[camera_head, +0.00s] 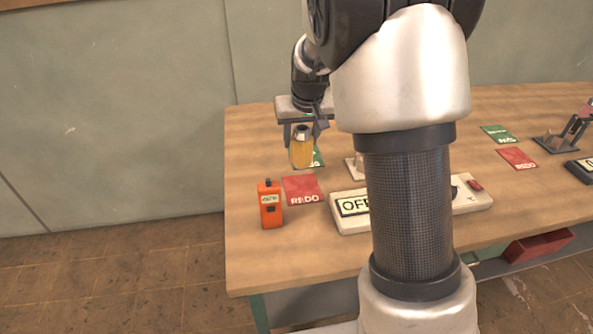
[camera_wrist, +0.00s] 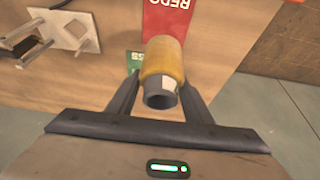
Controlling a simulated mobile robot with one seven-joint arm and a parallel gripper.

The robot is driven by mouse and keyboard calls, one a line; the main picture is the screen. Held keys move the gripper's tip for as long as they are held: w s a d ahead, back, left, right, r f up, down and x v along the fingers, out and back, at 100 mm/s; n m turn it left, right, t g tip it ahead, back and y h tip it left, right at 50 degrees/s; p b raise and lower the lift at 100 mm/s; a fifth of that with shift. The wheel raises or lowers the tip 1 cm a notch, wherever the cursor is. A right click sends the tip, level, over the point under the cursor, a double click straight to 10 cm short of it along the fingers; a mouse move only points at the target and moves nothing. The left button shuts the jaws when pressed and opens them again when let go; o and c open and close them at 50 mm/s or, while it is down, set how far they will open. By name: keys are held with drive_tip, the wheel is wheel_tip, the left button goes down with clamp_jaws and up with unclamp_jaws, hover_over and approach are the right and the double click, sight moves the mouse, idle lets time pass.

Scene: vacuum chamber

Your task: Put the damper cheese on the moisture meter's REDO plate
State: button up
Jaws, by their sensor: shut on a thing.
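My gripper (camera_head: 302,136) is shut on a yellow yarn cheese (camera_head: 301,153) with a grey tube at its core. It holds the cheese over the left part of the table; the height above the table is hard to judge. In the wrist view the cheese (camera_wrist: 165,62) sits between the two dark fingers of my gripper (camera_wrist: 160,90). A red REDO plate (camera_head: 303,190) lies in front of the cheese, beside an orange handheld meter (camera_head: 270,205) that looks like the moisture meter. The red plate also shows at the top of the wrist view (camera_wrist: 167,20).
A green plate (camera_head: 318,157) lies partly hidden behind the cheese. A white box (camera_head: 347,207) reading OFF stands right of the red plate, partly behind my arm. A second red REDO plate (camera_head: 517,158), green plate (camera_head: 499,133) and metal stand (camera_head: 560,142) are at the right.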

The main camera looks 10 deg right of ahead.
sight(300, 160)
wheel_tip(300, 160, down, 8)
drive_tip(key=shift+r+b, duration=0.2)
drive_tip(key=shift+b, duration=0.4)
drive_tip(key=shift+f, duration=0.25)
drive_tip(key=o, duration=1.2)
drive_tip(key=shift+r, duration=0.1)
drive_tip(key=shift+r, duration=0.1)
